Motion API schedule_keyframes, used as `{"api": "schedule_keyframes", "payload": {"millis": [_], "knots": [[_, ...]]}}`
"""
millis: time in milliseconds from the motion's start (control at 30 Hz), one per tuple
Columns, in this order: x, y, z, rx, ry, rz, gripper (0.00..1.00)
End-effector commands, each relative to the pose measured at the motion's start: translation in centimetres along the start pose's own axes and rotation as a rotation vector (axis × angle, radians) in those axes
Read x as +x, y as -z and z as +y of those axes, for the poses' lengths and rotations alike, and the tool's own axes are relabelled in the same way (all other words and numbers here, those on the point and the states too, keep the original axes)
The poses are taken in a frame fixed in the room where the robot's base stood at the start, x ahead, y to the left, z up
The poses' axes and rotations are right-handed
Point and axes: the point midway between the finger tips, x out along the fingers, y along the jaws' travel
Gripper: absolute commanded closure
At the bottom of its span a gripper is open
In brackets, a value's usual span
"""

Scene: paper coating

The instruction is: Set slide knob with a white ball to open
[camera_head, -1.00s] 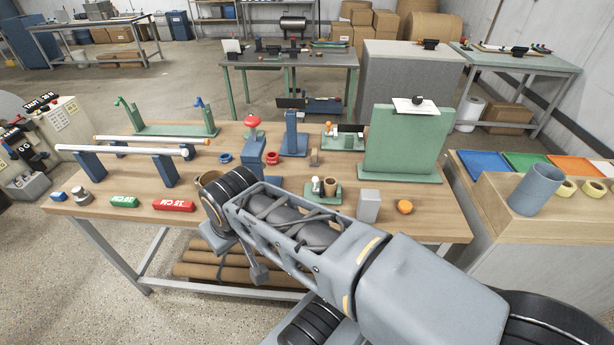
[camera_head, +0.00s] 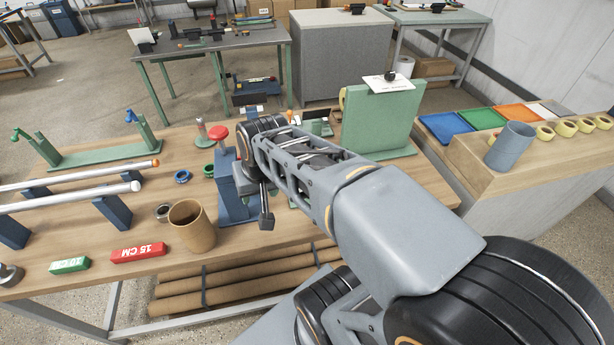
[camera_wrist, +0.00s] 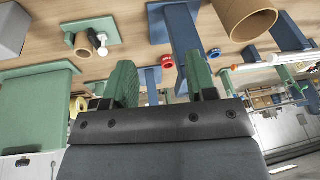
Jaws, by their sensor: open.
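In the wrist view, a small white ball (camera_wrist: 103,51) shows on a dark fitting at the upper left. It sits beside a short cardboard tube (camera_wrist: 84,42) on a green base plate (camera_wrist: 73,27). My gripper (camera_wrist: 162,80) has two green fingers spread apart with nothing held between them; the white ball is off to their left in the picture, apart from them. In the head view my arm covers the gripper and most of the green base. I cannot tell the slide's position.
A blue stand (camera_head: 232,188) with a red knob (camera_head: 218,132) is close beside my arm. A cardboard cup (camera_head: 192,226) stands near the table's front edge. A tall green panel (camera_head: 382,120) rises behind my arm. Silver bars (camera_head: 70,197) lie on stands at left.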

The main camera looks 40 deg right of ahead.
Motion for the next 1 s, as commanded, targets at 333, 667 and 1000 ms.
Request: {"api": "schedule_keyframes", "payload": {"millis": [333,667,1000], "knots": [[4.2,8.4,11.1,0.968,0.067,-0.208,0.48],[7.2,10.4,19.5,1.468,0.138,-0.299,0.48],[11.7,9.9,19.1,1.521,0.147,-0.314,0.48]]}}
